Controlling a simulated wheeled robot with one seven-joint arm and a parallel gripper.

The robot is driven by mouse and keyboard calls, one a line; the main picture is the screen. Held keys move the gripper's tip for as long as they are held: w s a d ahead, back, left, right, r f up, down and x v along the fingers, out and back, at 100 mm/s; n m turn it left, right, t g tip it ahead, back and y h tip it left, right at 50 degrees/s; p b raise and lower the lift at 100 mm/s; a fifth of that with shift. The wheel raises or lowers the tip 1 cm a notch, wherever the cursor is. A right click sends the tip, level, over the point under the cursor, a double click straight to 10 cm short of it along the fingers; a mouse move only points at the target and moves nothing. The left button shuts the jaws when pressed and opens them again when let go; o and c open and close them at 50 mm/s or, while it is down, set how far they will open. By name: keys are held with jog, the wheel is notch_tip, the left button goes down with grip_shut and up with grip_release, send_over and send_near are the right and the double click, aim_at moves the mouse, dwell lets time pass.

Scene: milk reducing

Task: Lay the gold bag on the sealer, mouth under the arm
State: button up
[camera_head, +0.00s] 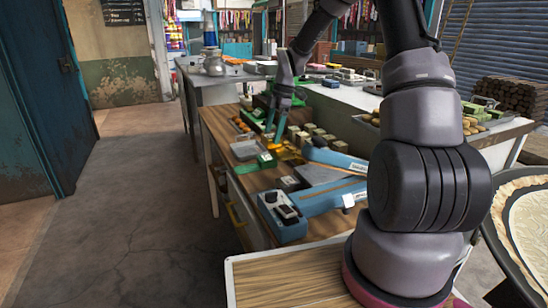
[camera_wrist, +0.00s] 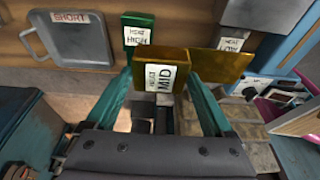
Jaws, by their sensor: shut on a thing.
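The gold bag (camera_wrist: 171,54) is between my gripper's teal fingers (camera_wrist: 158,84) in the wrist view, its white label reading "HEAT MID". A flat gold piece (camera_wrist: 218,66) extends right of it; I cannot tell whether it belongs to the same bag. In the head view my gripper (camera_head: 274,138) points down over the bench, shut on the bag, with gold (camera_head: 287,152) showing beside the fingertips. The blue sealer (camera_head: 325,199) lies to the right and nearer, its blue arm (camera_head: 336,157) at its far end. The bag is apart from the sealer's near end.
A green pack (camera_wrist: 138,28) labelled "HEAT HIGH" and a grey tray (camera_wrist: 92,58) marked "SHORT" sit near the bag. Several pale blocks (camera_head: 312,134) stand behind the sealer. A grey counter (camera_head: 215,80) is farther back. The floor at left is clear.

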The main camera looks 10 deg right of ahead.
jog(key=shift+f, duration=3.25)
jog(key=shift+f, duration=0.2)
jog(key=o, duration=1.2)
jog(key=shift+c, duration=0.2)
